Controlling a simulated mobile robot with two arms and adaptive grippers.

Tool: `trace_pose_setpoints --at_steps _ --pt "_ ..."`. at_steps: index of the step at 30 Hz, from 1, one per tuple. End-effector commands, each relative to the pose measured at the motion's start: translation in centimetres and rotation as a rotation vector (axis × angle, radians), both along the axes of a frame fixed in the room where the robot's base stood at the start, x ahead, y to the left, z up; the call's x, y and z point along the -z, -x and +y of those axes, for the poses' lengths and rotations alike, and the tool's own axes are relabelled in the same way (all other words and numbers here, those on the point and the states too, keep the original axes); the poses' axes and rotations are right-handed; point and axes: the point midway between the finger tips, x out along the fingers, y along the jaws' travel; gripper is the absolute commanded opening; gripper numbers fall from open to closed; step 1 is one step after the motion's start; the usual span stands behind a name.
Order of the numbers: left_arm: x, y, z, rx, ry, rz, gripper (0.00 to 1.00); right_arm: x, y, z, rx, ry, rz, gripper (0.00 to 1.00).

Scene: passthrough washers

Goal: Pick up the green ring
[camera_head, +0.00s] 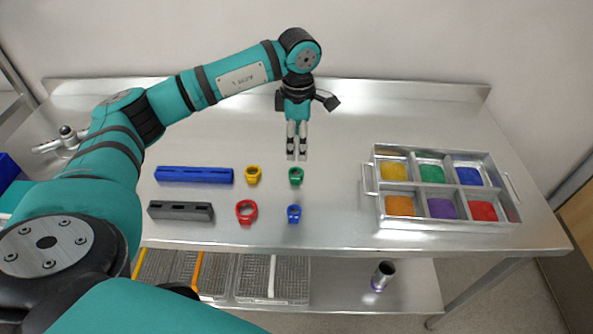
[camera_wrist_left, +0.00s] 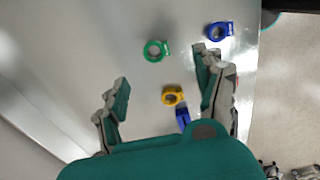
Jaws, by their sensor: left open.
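The green ring (camera_head: 296,176) lies on the steel table, just in front of my left gripper in the head view. It also shows in the left wrist view (camera_wrist_left: 155,50), beyond the fingertips and between their lines. My left gripper (camera_head: 297,157) points down above the table, behind the ring in the head view. The gripper appears apart from the ring. My right gripper does not show.
A yellow ring (camera_head: 253,174), red ring (camera_head: 246,211) and blue ring (camera_head: 294,213) lie nearby. A blue slotted block (camera_head: 194,175) and dark grey block (camera_head: 181,211) lie left. A metal tray (camera_head: 437,156) with coloured compartments stands right. The table's back is clear.

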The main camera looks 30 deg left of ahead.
Motion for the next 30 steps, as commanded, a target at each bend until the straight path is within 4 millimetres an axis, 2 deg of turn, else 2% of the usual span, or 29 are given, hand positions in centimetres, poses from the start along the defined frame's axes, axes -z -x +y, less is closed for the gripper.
trace_pose_setpoints --at_steps 2,5,8,12,16,20,24,30 --pt "1.6 0.1 0.0 0.001 0.0 0.006 0.7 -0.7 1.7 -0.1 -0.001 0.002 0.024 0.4" --pt "3.6 0.1 -0.1 0.001 0.002 0.005 0.7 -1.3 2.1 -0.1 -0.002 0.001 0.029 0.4" --pt "5.2 0.0 -0.1 0.0 0.002 0.003 0.7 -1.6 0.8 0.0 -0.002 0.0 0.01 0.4" --pt "6.2 0.0 -0.1 0.001 0.001 0.0 0.7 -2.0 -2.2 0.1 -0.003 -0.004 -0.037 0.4" --pt "7.1 0.0 0.0 0.0 0.001 0.003 0.7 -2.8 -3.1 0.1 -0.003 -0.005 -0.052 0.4" --pt "9.0 0.1 0.2 0.0 0.002 0.005 0.7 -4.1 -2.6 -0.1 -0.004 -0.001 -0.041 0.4" --pt "10.9 0.0 0.2 0.001 0.002 0.001 0.7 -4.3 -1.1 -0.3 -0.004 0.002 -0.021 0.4" --pt "11.7 -0.1 0.2 0.002 0.002 -0.001 0.7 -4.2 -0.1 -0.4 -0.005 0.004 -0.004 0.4"
